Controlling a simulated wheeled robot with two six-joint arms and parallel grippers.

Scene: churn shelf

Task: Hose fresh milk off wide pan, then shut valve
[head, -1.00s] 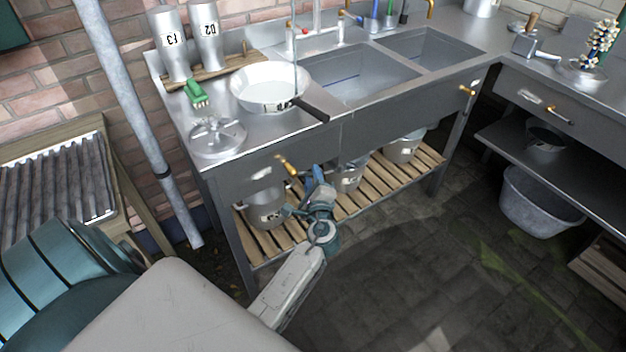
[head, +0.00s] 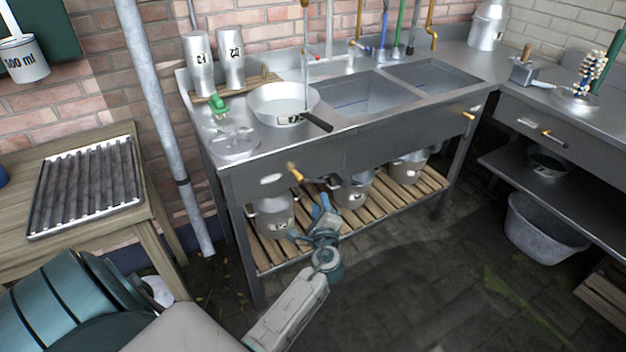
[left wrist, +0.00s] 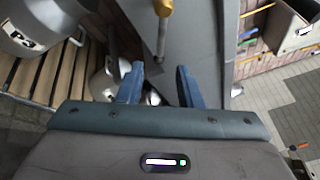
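The wide pan (head: 283,100) stands on the left counter of the steel sink, its dark handle pointing right and forward. Its inside looks pale; I cannot tell whether milk is on it. A thin vertical pipe or hose (head: 306,50) comes down from above near the pan's right rim. A brass-coloured handle (head: 295,172) sticks out of the sink's front panel; I cannot tell whether it is the valve. My left gripper (head: 324,203) is open and empty, below and right of that handle. In the left wrist view a brass handle (left wrist: 164,24) lies ahead of the open fingers, apart from them.
A round steel lid (head: 235,144) lies in front. Buckets (head: 274,217) stand on the slatted lower shelf. A ribbed tray (head: 87,187) lies on the wooden table.

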